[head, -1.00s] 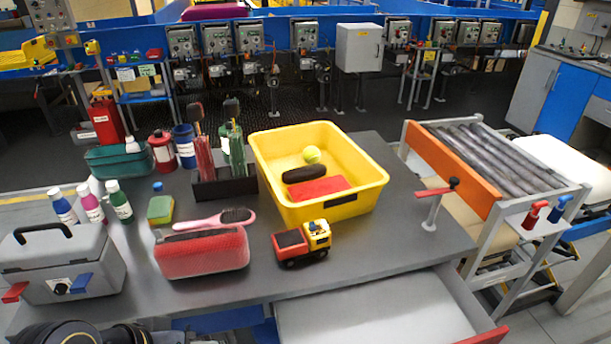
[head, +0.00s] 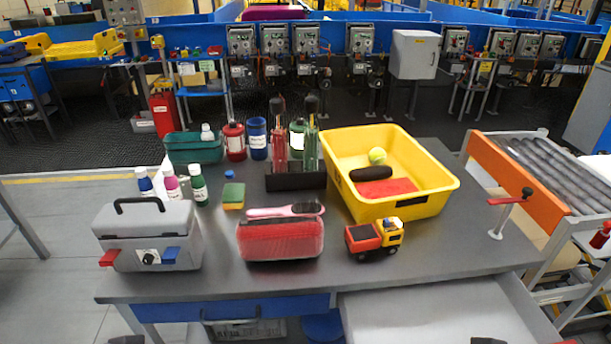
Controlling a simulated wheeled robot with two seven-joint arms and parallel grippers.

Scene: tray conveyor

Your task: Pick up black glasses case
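The black glasses case (head: 371,173) appears to be the dark, rounded, elongated object inside the yellow bin (head: 424,207). It lies behind a flat red item (head: 387,188) and in front of a yellow-green ball (head: 377,155). The bin stands at the back right of the grey table. Neither of my grippers can be made out. Only small dark bits show at the bottom edge, too little to identify.
A rack with red and green bottles (head: 296,182) stands left of the bin. A toy truck (head: 374,239), a red textured case (head: 280,239) and a grey toolbox (head: 148,236) line the front. An open drawer (head: 440,312) juts out below. A roller conveyor (head: 540,165) is at right.

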